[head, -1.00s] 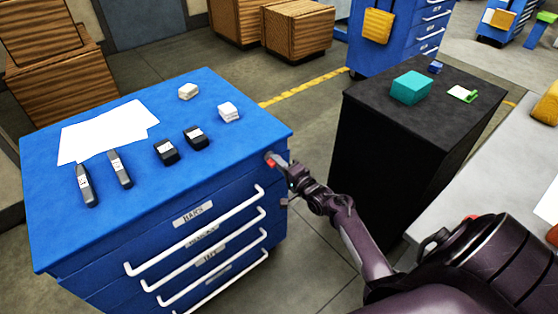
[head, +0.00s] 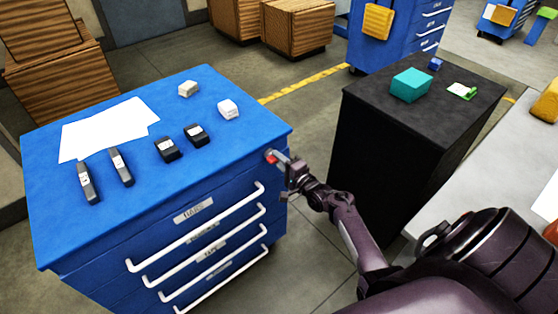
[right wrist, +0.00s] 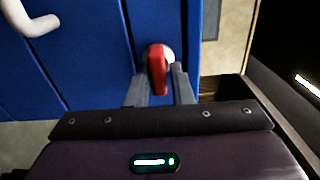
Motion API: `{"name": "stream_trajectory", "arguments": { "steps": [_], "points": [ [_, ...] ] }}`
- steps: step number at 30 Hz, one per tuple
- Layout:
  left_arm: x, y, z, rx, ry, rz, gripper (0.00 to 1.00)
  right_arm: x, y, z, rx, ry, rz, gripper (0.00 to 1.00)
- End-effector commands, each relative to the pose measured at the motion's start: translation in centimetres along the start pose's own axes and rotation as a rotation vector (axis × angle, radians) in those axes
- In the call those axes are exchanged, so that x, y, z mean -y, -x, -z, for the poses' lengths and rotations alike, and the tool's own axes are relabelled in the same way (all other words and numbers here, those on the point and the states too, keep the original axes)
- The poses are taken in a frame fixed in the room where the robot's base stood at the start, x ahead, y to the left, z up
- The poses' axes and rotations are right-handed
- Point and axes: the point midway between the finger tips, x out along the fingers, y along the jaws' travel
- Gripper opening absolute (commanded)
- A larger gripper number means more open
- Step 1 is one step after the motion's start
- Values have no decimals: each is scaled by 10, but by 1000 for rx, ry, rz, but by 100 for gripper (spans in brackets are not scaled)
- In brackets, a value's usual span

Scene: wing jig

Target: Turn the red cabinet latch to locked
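The red cabinet latch (head: 271,157) sits near the top right corner of the blue cabinet's (head: 75,235) drawer front. In the right wrist view the red latch (right wrist: 157,70) has a pale round base, and its lever points down, tilted slightly. My right gripper (head: 279,162) is at the latch. My left gripper is not in view.
White drawer handles (head: 195,238) stick out below and left of the latch. Papers (head: 105,128), dark tools and small boxes lie on the cabinet top. A black cabinet (head: 375,150) with a teal box (head: 411,85) stands to the right, with floor between.

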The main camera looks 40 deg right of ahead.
Motion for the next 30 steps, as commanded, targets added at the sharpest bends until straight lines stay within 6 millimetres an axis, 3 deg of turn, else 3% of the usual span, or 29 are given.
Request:
{"name": "stream_trajectory", "arguments": {
  "steps": [3,13,24,30],
  "points": [
    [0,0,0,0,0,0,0,-1,0,0,0,1,-2,36],
    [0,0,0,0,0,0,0,-2,5,0,0,1,-5,36],
    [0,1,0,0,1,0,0,-2,63,0,0,2,-5,36],
    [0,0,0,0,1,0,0,-1,77,0,0,1,-3,36]
  ]
}}
